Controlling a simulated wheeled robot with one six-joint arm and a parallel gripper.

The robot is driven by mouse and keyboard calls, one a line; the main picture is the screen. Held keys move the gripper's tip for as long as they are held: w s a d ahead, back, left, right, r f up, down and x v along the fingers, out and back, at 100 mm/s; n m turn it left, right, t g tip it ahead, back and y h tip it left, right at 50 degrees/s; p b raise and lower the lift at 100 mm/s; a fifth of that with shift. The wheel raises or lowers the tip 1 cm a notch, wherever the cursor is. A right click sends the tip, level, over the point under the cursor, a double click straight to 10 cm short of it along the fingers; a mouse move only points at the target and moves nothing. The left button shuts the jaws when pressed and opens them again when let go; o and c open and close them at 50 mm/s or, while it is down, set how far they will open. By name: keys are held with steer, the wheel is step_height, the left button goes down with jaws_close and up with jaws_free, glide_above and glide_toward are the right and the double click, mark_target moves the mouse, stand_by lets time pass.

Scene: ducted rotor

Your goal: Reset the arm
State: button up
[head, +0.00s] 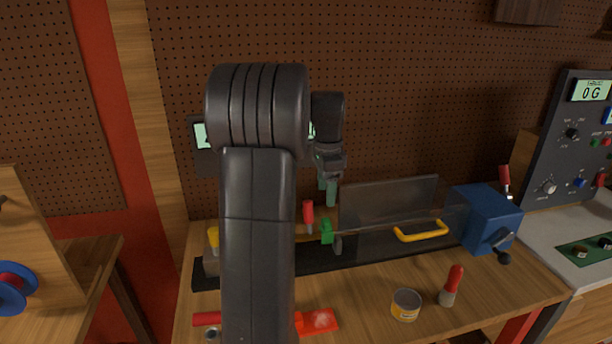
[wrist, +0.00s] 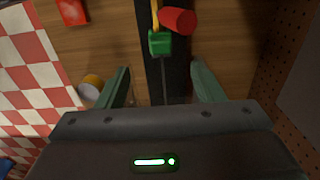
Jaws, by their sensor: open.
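My arm stands upright in the middle of the head view, and my gripper (head: 327,190) hangs at its right side, above the workbench and pointing down. In the wrist view the two green fingers of my gripper (wrist: 160,88) are spread apart with nothing between them. Below them is the black rail of the rig, with a green block (wrist: 160,43) on it and a red-handled piece (wrist: 177,20) beside it. The green block (head: 327,231) also shows in the head view, below my gripper and apart from it. My arm hides part of the bench and rail.
A clear guard (head: 390,203) with a yellow handle (head: 421,231) and a blue box (head: 487,217) stand along the rail. A small can (head: 406,304) and a red-handled tool (head: 452,285) stand at the bench front. A control panel (head: 570,140) rises at right. A pegboard wall is behind.

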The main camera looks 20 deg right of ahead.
mark_target(325, 221)
step_height(325, 221, down, 14)
steer(key=shift+r+p, duration=0.1)
steer(key=shift+p, duration=0.6)
steer(key=shift+r, duration=0.15)
